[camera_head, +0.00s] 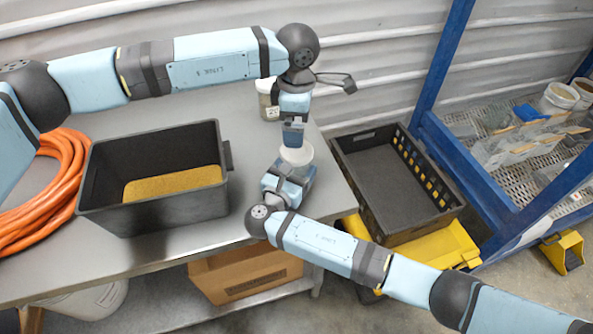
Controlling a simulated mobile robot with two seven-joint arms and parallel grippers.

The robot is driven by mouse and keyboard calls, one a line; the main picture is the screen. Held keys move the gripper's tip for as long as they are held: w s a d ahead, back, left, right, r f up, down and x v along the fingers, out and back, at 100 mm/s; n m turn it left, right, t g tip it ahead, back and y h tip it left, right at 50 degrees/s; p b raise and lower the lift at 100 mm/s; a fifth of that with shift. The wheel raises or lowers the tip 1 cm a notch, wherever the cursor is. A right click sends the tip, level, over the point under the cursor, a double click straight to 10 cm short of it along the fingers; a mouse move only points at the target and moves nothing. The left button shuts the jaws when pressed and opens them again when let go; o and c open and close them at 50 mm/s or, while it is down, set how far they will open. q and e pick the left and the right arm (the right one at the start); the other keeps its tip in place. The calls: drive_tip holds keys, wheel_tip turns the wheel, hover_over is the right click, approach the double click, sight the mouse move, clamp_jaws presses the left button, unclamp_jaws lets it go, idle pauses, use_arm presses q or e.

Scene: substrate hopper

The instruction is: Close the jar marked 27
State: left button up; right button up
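A jar with a white lid or rim (297,155) stands near the right end of the grey table, between my two grippers. My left gripper (293,141) points down at its top and seems to touch or nearly touch it. My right gripper (300,172) is at the jar's near side, low by the table, and covers most of its body. The fingers of both grippers are too hidden to show whether they are open or shut. A second jar (268,104) with a pale top stands behind, partly covered by my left arm. No number is readable on either jar.
A black bin (150,212) with brown-yellow substrate stands on the table (60,262) at left, beside an orange hose (45,185). A black crate (385,180) is off the table's right edge, above a yellow container (440,245). A blue-framed rack (480,190) stands at right.

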use_arm(q)
drive_tip(key=shift+r, duration=1.75)
use_arm(e)
drive_tip(key=o, duration=1.7)
use_arm(q)
drive_tip(key=shift+f+b, duration=0.6)
use_arm(e)
drive_tip(key=shift+o, duration=0.2)
drive_tip(key=v, duration=1.3)
drive_tip(key=shift+s+a, duration=0.15)
drive_tip(key=shift+s, duration=0.2)
use_arm(q)
drive_tip(key=shift+s, duration=0.1)
use_arm(e)
drive_tip(key=shift+s, duration=0.1)
